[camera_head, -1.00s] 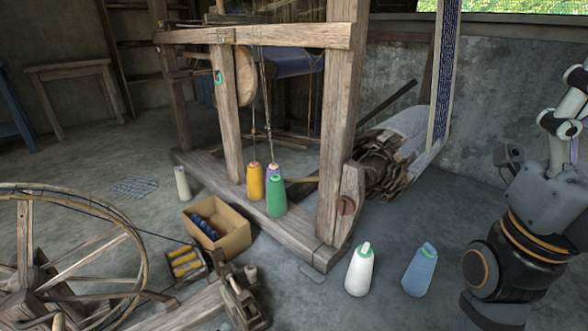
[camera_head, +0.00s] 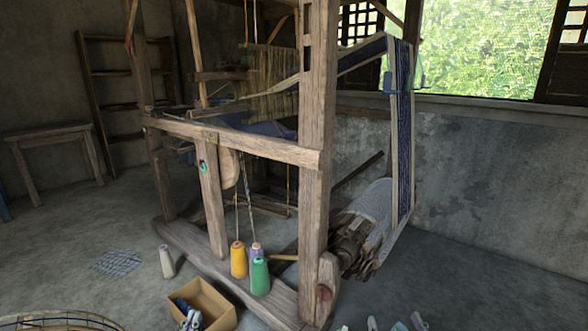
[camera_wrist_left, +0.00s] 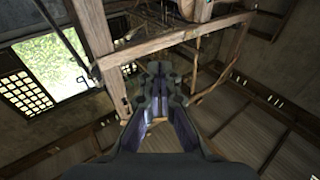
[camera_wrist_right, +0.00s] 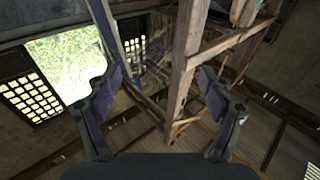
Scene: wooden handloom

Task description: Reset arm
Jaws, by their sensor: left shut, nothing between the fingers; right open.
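My left gripper (camera_head: 190,319) shows only as small tips at the bottom edge of the head view, in front of the cardboard box. In the left wrist view its fingers (camera_wrist_left: 161,78) are together with nothing between them, pointing up towards the loom frame.
The wooden loom (camera_head: 315,150) stands in the centre. Yellow (camera_head: 238,260) and green (camera_head: 260,277) cones stand by its base beam. Floor at the right is clear.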

